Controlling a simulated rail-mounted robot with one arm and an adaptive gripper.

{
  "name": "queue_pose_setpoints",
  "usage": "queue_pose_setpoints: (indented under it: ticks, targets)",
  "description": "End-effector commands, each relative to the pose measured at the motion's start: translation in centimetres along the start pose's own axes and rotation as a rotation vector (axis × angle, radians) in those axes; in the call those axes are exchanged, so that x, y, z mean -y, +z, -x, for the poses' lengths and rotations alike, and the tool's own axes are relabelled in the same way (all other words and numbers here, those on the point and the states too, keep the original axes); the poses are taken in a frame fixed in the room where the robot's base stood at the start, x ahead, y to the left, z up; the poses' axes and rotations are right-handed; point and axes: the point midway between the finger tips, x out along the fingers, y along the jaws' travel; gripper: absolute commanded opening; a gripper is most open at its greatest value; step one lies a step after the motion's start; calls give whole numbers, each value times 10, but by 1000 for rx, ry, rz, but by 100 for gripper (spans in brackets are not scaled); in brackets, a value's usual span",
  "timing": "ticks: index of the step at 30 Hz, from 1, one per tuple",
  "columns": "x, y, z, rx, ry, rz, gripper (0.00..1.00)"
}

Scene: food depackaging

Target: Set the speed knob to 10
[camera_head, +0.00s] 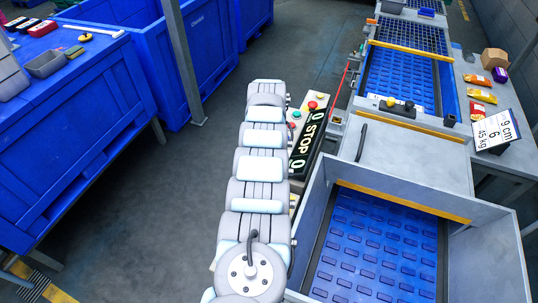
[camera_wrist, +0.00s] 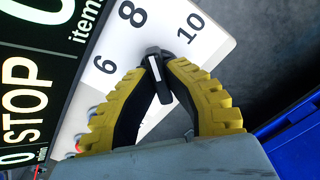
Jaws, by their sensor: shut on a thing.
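In the wrist view, the black speed knob (camera_wrist: 155,70) with a white pointer line sits on a white dial plate (camera_wrist: 160,40) marked 6, 8 and 10. The upper end of the line points about toward the 8, left of the 10; its exact setting is hard to tell. My gripper (camera_wrist: 155,68) has its yellow ribbed fingers closed around the knob, one on each side. In the head view, my arm hides the gripper and knob; the control panel (camera_head: 307,140) with STOP and display shows beside the arm.
In the head view, a conveyor with a blue belt (camera_head: 375,240) and grey side walls lies right of the panel. Blue bins (camera_head: 130,60) stand at the left. Coloured packages (camera_head: 480,95) lie on a side table at right. Grey floor is open between bins and panel.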

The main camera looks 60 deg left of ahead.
Motion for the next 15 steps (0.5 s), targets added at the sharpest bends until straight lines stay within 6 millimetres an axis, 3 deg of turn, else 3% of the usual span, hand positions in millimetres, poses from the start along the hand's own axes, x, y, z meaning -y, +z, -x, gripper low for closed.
queue_pose_setpoints:
  ticks: [15]
  targets:
    - [0,0,-2,1,-1,-485,0]
